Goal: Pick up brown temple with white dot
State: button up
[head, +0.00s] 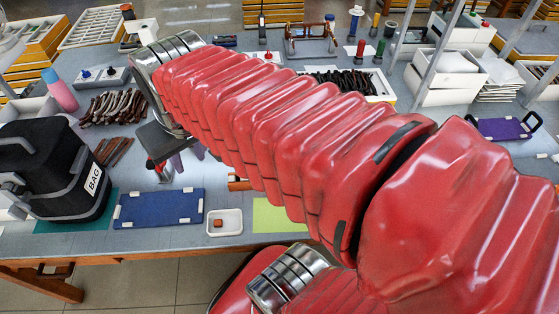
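A pile of dark brown temples (114,106) lies on the grey table at the left, left of my arm's end. A smaller group of reddish-brown temples (112,151) lies just below it, beside the black bag. No white dot can be made out on any temple at this size. My gripper (165,174) hangs over the table from the silver wrist, to the right of both groups and apart from them. Its fingers are small and partly dark, so whether they are open or shut is unclear. My red arm hides much of the table's middle.
A black bag (45,170) labelled BAG stands at the left edge. A blue mat (160,208) and a white dish (213,231) with a small brown block lie at the front. A pink bottle (62,95) stands at the left. Black temples (340,79) fill a tray behind my arm.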

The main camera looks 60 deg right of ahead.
jog(key=s+d+m+g, duration=0.1)
jog(key=d+m, duration=0.1)
jog(key=d, duration=0.5)
jog(key=s+d+f+m+g, duration=0.1)
jog(key=s+d+m, duration=0.1)
jog(key=d, duration=0.6)
jog(key=s+d+f+m+g+y, duration=0.1)
jog(key=d+m+g, duration=0.1)
jog(key=d, duration=0.6)
jog(key=shift+s+d+f+m, duration=0.15)
jog(key=shift+s+f+m, duration=0.1)
jog(key=shift+s+m, duration=0.25)
jog(key=shift+w, duration=0.1)
notch_tip(320, 180, down, 9)
jog(key=shift+r, duration=0.2)
jog(key=shift+f, duration=0.1)
notch_tip(320, 180, down, 5)
jog(key=shift+c, duration=0.6)
